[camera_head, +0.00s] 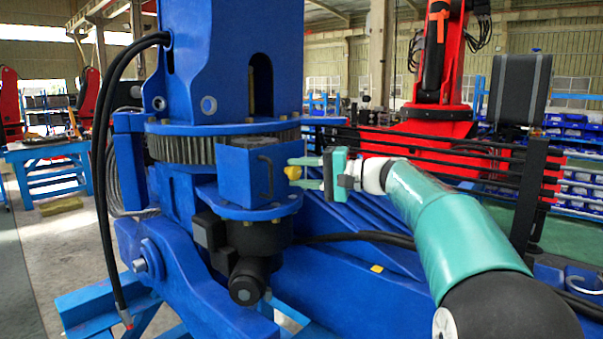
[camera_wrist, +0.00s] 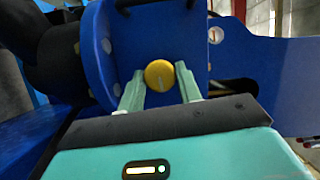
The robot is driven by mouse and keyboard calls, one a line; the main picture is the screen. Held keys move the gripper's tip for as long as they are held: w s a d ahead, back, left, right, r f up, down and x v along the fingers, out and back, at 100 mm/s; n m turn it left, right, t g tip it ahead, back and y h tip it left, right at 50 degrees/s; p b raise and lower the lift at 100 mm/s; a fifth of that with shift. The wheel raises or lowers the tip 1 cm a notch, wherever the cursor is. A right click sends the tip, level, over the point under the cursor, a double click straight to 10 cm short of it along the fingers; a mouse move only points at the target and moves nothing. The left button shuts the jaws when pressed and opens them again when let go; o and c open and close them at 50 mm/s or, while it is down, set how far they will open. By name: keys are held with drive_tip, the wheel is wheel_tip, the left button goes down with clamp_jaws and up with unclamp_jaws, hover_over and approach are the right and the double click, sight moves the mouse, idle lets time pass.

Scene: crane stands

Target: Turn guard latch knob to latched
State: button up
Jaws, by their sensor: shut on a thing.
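The guard latch knob (camera_wrist: 159,76) is round and yellow with a short pale line on its face. It sits on the blue guard box (camera_head: 246,176) of the crane stand. In the head view the yellow knob (camera_head: 293,172) shows at the right side of that box. My gripper (camera_wrist: 160,90) is shut on the knob, with one teal finger on each side of it. In the head view my gripper (camera_head: 300,173) reaches in from the right. The fingers partly hide the knob's sides there. I cannot tell from the line which setting the knob is at.
A toothed ring (camera_head: 190,148) and blue column (camera_head: 235,60) stand above the box. A dark motor (camera_head: 248,280) hangs below. Black hoses (camera_head: 98,190) run down the left. Dark rails (camera_head: 530,190) and a red robot arm (camera_head: 430,120) stand behind on the right.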

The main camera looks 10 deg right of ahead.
drive_tip(key=shift+m, duration=0.5)
drive_tip(key=o, duration=0.9)
drive_tip(key=shift+o, duration=0.2)
drive_tip(key=v, duration=1.3)
drive_tip(key=shift+d+f, duration=0.25)
drive_tip(key=shift+d, duration=0.15)
drive_tip(key=shift+s, duration=0.15)
